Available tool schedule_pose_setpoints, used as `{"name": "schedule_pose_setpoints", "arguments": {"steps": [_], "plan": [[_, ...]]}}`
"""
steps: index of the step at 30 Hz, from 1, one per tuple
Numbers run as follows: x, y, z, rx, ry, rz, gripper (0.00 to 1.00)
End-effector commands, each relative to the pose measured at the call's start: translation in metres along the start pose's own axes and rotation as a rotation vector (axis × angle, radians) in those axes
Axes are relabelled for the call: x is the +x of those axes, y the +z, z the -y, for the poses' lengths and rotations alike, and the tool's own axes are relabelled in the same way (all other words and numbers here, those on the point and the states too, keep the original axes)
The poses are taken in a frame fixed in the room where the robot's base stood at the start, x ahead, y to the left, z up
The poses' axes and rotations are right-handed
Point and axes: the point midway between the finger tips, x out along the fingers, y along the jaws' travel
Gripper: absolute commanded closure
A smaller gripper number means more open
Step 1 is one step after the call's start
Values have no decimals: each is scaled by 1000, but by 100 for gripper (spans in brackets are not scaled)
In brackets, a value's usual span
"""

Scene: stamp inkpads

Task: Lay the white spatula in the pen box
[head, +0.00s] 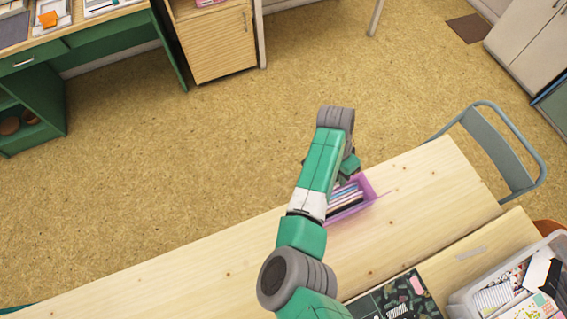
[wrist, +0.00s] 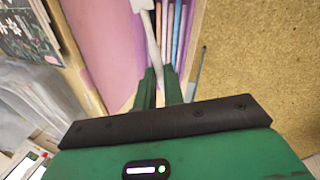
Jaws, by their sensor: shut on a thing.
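The pen box (head: 372,192) is a pink-purple open box on the wooden table, near its far edge. It holds several pens and pencils, and its wall also shows in the wrist view (wrist: 98,45). The white spatula (wrist: 151,35) shows in the wrist view as a pale strip with a wider end at the top edge. My gripper (wrist: 160,75) is shut on the spatula, over the box with the pens just beyond the fingertips. I cannot tell whether the spatula touches the box. In the head view my arm hides the spatula and part of the box.
A dark patterned case (head: 400,297) and a clear bin of stationery (head: 470,302) stand at the front right. The table (head: 200,270) is bare to the left of my arm.

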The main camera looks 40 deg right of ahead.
Motion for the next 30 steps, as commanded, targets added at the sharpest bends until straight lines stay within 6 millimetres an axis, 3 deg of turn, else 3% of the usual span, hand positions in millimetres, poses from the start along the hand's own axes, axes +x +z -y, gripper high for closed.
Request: {"name": "schedule_pose_setpoints", "arguments": {"steps": [3, 8, 17, 30], "plan": [[5, -26, -25, 157, 1, 52, 100], [13, -37, -36, 241, 2, 76, 100], [22, -37, -33, 244, 2, 76, 100], [68, -37, -18, 242, 2, 76, 100]]}}
